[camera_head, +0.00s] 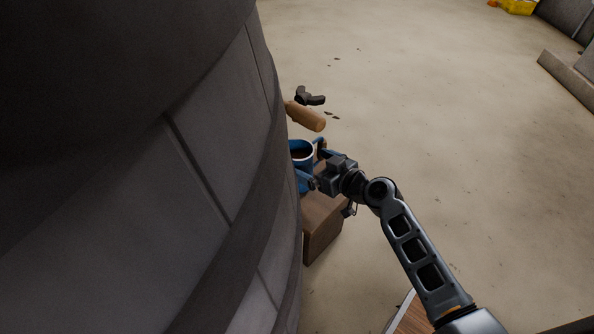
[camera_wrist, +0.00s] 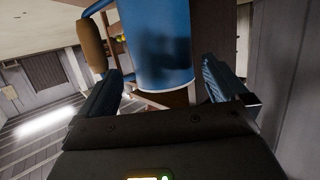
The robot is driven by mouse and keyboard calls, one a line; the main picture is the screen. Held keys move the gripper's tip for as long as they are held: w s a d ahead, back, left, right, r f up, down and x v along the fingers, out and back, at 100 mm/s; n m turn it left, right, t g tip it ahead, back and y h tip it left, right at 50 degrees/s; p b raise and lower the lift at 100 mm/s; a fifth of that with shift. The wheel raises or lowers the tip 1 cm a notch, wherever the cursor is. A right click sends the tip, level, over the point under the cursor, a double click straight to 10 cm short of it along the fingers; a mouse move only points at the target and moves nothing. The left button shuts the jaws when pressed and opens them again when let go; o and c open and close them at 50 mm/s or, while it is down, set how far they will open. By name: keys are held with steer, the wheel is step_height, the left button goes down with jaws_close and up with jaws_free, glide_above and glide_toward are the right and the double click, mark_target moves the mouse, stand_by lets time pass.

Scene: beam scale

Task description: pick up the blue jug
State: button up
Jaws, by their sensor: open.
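The blue jug (camera_head: 301,152) stands on a brown wooden block (camera_head: 321,225), partly hidden behind the large stone column in the head view. In the wrist view the jug (camera_wrist: 157,45) is close in front of the palm, with its handle and brown grip (camera_wrist: 92,45) on the left. My gripper (camera_head: 311,164) is at the jug. Its fingers are open, one to each side of the jug in the wrist view (camera_wrist: 165,85). I cannot tell whether either finger touches it.
A large grey stone column (camera_head: 200,150) fills the left of the head view, right beside the jug and my gripper. A tan cylinder (camera_head: 305,116) and a dark object (camera_head: 310,97) lie beyond the jug. The floor to the right is mostly clear.

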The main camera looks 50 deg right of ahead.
mark_target(301, 150)
steer(key=b+x, duration=0.1)
steer(key=x, duration=0.5)
steer(key=shift+w+a, duration=0.1)
steer(key=c, duration=1.3)
steer(key=shift+r, duration=0.1)
steer(key=shift+c, duration=0.5)
steer(key=shift+r, duration=0.1)
